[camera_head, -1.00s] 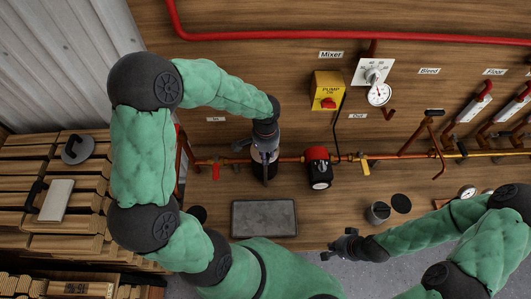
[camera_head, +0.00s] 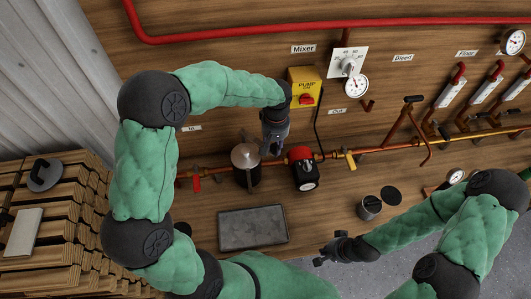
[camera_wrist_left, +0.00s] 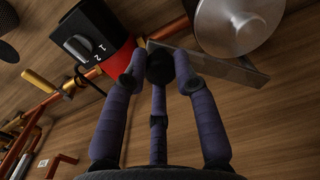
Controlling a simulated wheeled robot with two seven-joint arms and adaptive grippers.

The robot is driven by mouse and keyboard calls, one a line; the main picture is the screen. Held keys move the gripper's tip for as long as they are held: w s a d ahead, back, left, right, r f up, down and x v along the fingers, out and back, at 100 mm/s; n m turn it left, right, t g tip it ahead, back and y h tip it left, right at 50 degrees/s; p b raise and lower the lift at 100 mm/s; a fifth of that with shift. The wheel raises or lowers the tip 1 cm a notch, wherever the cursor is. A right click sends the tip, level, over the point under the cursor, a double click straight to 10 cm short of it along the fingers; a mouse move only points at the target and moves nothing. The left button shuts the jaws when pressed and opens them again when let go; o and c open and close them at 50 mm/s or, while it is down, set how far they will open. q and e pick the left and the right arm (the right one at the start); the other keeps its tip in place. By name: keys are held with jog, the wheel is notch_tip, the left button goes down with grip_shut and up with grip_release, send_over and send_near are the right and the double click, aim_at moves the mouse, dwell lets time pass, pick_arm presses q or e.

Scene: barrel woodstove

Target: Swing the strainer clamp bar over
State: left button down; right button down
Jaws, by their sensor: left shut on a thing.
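The strainer (camera_head: 247,176) is a dark upright cylinder with a silver lid on the copper pipe, left of the pump. In the left wrist view its round silver lid (camera_wrist_left: 215,32) fills the top right. The clamp bar (camera_wrist_left: 238,72) is a flat grey bar beside the lid, with a dark knob at its near end. My left gripper (camera_head: 270,150) is between strainer and pump, shut on the bar's knob end. Its purple fingers (camera_wrist_left: 160,68) surround the knob in the wrist view. My right gripper (camera_head: 322,254) is away at the front; its fingers are too small to read.
The red and black pump (camera_head: 304,170) stands close right of my left gripper. A grey tray (camera_head: 235,230) lies in front of the strainer. A dark cup (camera_head: 369,208) stands further right. A red-handled valve (camera_head: 196,183) is on the pipe at left.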

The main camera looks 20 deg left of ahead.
pick_arm(q)
jog(key=shift+w+d+n, duration=0.15)
jog(key=shift+w+n, duration=1.05)
jog(key=shift+w, duration=0.25)
jog(key=shift+w+d+n, duration=0.1)
jog(key=shift+w+n, duration=1.1)
jog(key=shift+w, duration=0.25)
jog(key=c, duration=1)
grip_release()
notch_tip(320, 180, up, 12)
